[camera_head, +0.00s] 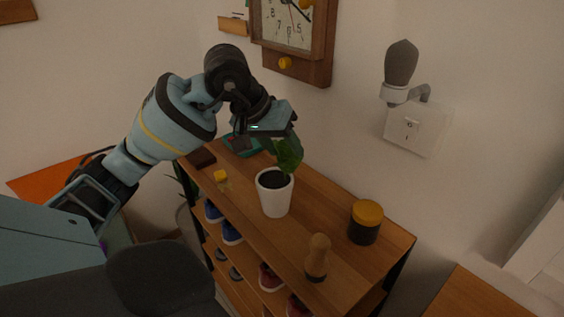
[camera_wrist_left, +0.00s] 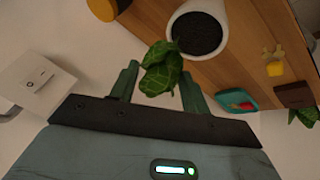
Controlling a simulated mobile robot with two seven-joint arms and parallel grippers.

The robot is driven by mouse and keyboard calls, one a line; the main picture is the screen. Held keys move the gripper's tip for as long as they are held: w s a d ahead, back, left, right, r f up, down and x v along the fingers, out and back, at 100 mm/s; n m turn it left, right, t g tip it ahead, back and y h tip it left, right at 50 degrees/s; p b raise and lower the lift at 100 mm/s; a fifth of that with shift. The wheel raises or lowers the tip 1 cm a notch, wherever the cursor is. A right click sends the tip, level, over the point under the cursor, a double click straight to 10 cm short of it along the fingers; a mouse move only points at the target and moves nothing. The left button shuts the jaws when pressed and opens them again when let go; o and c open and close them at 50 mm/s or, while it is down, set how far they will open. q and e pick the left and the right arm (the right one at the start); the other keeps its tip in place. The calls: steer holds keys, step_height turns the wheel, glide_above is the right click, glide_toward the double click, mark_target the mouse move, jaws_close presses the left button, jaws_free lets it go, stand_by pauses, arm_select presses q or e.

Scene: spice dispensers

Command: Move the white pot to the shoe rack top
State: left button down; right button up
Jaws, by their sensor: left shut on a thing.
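The white pot (camera_head: 273,200) holds dark soil and a green leafy plant (camera_head: 289,156). It is upright over the middle of the wooden shoe rack top (camera_head: 325,208); I cannot tell if its base touches the wood. My left gripper (camera_head: 285,140) is above the pot, shut on the plant's leaves. In the left wrist view, the leaves (camera_wrist_left: 160,68) lie between the two fingers, and the pot (camera_wrist_left: 199,32) shows beyond them. My right gripper is not in view.
On the rack top stand a yellow-lidded dark jar (camera_head: 365,222), a wooden shaker (camera_head: 317,257) and a small yellow item (camera_head: 220,176). A teal tray (camera_head: 243,146) and a dark brown block (camera_head: 201,159) lie at the far end. Shoes (camera_head: 231,232) fill the shelves below. A clock (camera_head: 290,25) hangs behind.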

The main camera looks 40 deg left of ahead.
mark_target(282, 179)
arm_select(q)
steer(key=shift+f, duration=2)
steer(key=c, duration=0.7)
jaws_free()
steer(key=shift+f, duration=0.1)
steer(key=v, duration=1.2)
